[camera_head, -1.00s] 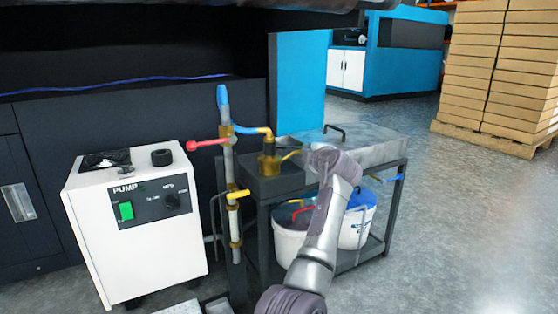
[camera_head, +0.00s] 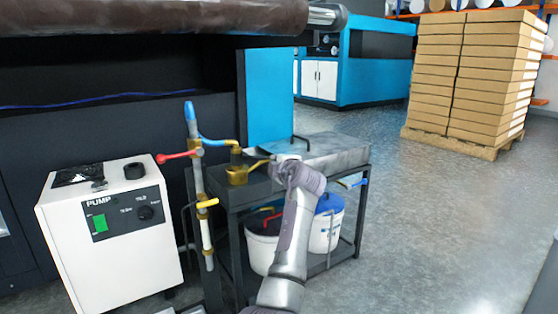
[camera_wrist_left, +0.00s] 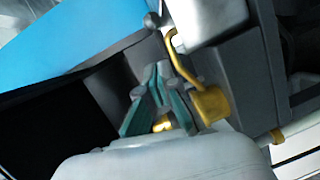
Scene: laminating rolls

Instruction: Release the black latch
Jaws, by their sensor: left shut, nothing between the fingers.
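A thin black bent handle (camera_head: 302,140) stands on the grey lid of the trolley tank; I cannot tell whether it is the black latch. My left gripper (camera_head: 284,167) is at the near edge of that lid, just right of the brass valve (camera_head: 237,170); my wrist hides most of it. In the left wrist view its teal fingers (camera_wrist_left: 157,80) are shut with nothing between them. The brass pipe (camera_wrist_left: 181,62) and brass block (camera_wrist_left: 212,104) are close on their right. My right gripper is not in view.
A blue panel (camera_head: 268,100) rises behind the trolley. White buckets (camera_head: 326,228) are below. Floor at right is clear.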

